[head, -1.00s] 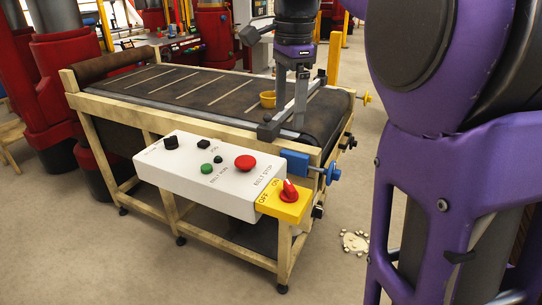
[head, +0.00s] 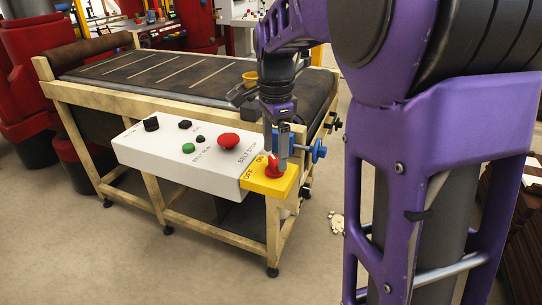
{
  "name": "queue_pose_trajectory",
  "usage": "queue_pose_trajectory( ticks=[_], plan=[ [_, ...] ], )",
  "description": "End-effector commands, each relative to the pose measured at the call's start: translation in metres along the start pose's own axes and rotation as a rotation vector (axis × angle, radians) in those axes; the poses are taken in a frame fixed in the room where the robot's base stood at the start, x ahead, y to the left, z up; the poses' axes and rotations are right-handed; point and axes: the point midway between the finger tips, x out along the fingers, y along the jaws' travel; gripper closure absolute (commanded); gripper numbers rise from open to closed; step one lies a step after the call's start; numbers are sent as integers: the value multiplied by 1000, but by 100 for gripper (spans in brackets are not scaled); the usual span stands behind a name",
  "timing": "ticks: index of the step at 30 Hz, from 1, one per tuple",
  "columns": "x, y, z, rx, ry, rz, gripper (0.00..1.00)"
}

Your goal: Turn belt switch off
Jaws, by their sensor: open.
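The belt switch is a red rotary knob (head: 273,170) on a yellow plate (head: 268,186) at the right end of the white control box (head: 180,162). The plate reads OFF on its left and ON farther right. My gripper (head: 274,152) points down right over the red knob, its fingers at the knob's top and open. Whether the fingers touch the knob I cannot tell. The gripper partly covers the knob, so its pointer direction is hard to read.
The box also carries a red mushroom button (head: 228,140), a green button (head: 188,148) and black knobs. Behind it is the belt conveyor (head: 150,70) with a yellow cup (head: 250,77) on it. A blue clamp with a round handle (head: 318,151) sits close right of my gripper.

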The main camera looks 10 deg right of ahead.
Motion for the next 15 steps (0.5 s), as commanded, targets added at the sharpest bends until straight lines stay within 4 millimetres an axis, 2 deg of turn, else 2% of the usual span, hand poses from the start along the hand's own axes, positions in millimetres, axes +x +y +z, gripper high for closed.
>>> queue_pose_trajectory(
  ticks=[1,6,15],
  plan=[
    [8,0,0,0,-1,2,15],
    [18,0,0,0,0,1,15],
    [19,0,0,0,0,0,17]
  ],
)
